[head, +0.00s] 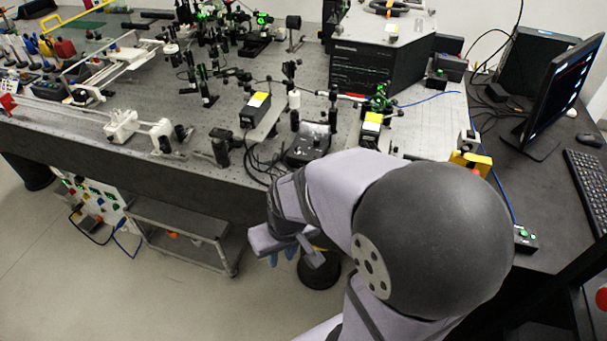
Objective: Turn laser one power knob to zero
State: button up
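Two laser-like boxes with yellow labels stand on the optical bench (225,85): a left one (257,109) and a right one (371,128). A dark control box (308,146) with small knob-like parts on top sits between them near the bench's front edge. I cannot tell which part is the laser one power knob, or its setting. My gripper (287,256) hangs in front of the bench edge, apart from and lower in the picture than the control box. Its fingers are small and partly hidden by my wrist, so its opening is unclear.
Black cables (258,160) loop left of the control box. Several optics posts crowd the bench behind it. A spectrometer housing (375,55) stands at the back. A monitor (560,85) and keyboard (590,185) are at right. A low cart (180,222) stands below the bench.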

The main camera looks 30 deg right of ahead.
jog(key=w+d+r+m+p, duration=0.45)
jog(key=w+r+m, duration=0.2)
jog(key=w, duration=0.25)
jog(key=m+y+p, duration=0.3)
jog(key=m+p, duration=0.6)
jog(key=m, duration=1.1)
send_near(317, 139)
jog(key=shift+n+t, duration=0.25)
jog(key=shift+t, duration=0.05)
jog(key=shift+s+p+x, duration=0.15)
jog(key=shift+p+x, duration=0.6)
jog(key=shift+x, duration=1.25)
jog(key=shift+s+p+x, duration=0.1)
jog(key=shift+p+x, duration=0.65)
jog(key=shift+x, duration=1.2)
grip_shut()
